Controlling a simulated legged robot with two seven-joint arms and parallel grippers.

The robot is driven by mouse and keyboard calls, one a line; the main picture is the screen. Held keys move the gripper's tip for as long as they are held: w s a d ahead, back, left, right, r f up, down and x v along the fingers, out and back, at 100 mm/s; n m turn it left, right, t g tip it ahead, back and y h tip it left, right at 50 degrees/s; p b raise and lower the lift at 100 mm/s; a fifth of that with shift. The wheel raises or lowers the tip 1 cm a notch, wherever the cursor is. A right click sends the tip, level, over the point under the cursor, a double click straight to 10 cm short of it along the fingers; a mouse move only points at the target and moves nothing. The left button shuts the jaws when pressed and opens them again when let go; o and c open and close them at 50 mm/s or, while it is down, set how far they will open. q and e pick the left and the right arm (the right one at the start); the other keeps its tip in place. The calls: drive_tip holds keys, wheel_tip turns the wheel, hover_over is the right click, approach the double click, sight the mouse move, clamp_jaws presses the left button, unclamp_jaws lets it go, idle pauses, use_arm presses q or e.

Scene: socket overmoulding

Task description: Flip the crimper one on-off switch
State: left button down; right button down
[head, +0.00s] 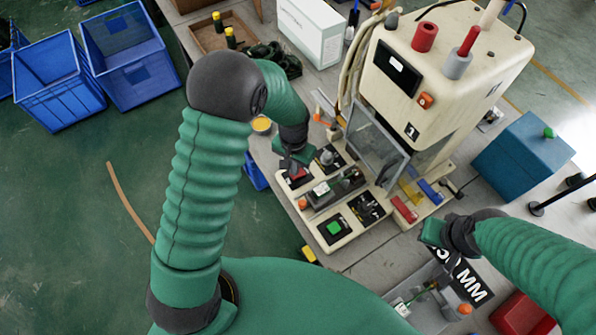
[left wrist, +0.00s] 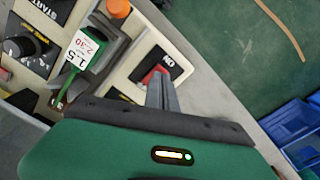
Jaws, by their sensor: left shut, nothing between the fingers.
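Crimper one (head: 445,85) is the cream machine marked "1" at the upper right of the head view. A red switch (head: 299,174) sits on a black plate at the left end of its control base. In the left wrist view the red switch (left wrist: 153,75) shows beside the letters "ON", partly covered by the fingers. My left gripper (head: 294,163) is shut and empty, its fingertips (left wrist: 157,82) right at the switch; I cannot tell if they touch it. My right gripper (head: 437,236) is over the table at the right, its fingers unclear.
The base also carries a green button (head: 334,229), an orange knob (head: 303,203) and a green part with a white label (left wrist: 82,48). A grey bin (head: 432,312) is below my right gripper. Blue crates (head: 130,60) stand on the floor at left.

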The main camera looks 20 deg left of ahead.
use_arm(q)
drive_tip(key=shift+f+b, duration=0.6)
drive_tip(key=shift+f, duration=0.3)
idle(0.5)
wheel_tip(320, 180, up, 7)
drive_tip(key=p, duration=0.6)
drive_tip(key=shift+r, duration=0.1)
idle(0.3)
drive_tip(key=s+a+r+n+t, duration=0.1)
drive_tip(key=s+r+t, duration=0.1)
drive_tip(key=s+r, duration=0.9)
drive_tip(key=shift+s+a+r+t, duration=0.3)
drive_tip(key=shift+s+r, duration=0.1)
drive_tip(key=shift+s, duration=0.1)
